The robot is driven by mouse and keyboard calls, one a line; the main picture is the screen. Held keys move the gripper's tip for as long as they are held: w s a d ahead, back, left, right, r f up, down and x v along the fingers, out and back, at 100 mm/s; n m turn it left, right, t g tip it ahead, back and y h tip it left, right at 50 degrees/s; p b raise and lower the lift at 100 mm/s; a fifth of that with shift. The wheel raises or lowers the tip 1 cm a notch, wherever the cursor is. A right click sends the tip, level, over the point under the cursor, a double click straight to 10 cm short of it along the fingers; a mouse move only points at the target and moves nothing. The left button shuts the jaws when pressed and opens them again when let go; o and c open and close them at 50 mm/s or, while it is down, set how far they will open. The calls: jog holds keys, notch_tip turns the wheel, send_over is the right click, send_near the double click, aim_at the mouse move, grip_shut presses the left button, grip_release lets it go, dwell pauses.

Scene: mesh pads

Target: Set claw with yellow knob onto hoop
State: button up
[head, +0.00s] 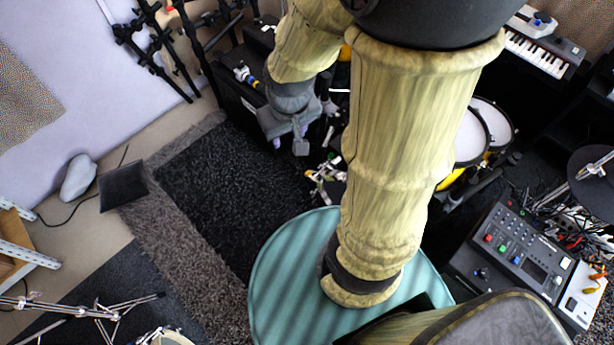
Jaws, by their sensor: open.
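A small part in white, blue and yellow (245,75) lies on a black box-like surface at the upper left of my arm. It may be the claw with the yellow knob, but it is too small to be sure. My gripper (288,147) points down, to the right of and nearer than that part, apart from it. Its jaws are open, and I see nothing held between them. Two white drum pads with dark hoops (487,127) and yellow shells stand right of my arm, partly hidden by it. I cannot tell which hoop is the task's hoop.
A teal striped round surface (275,283) lies below my arm. A control box with buttons (512,243) and cables are at right, a keyboard (540,50) at upper right. Black stands (160,45) rise at upper left. Dark carpet (215,190) left of my arm is clear.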

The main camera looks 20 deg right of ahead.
jog(key=w+f+n+t+h+b, duration=0.1)
jog(key=w+f+n+h+b, duration=0.4)
jog(key=f+b, duration=1.1)
jog(key=w+f+n+t+h+b, duration=0.1)
jog(key=w+f+n+h+b, duration=0.5)
jog(key=f+b, duration=1)
jog(key=w+f+n+t+h+b, duration=0.2)
jog(key=f+b, duration=1.4)
jog(key=f, duration=2.8)
jog(key=w+n+h, duration=0.3)
jog(key=w+n, duration=0.3)
jog(key=w, duration=0.2)
jog(key=shift+d+h+b, duration=0.2)
jog(key=shift+h+b, duration=0.1)
jog(key=shift+h, duration=0.1)
jog(key=shift+s, duration=0.1)
jog(key=shift+d, duration=0.15)
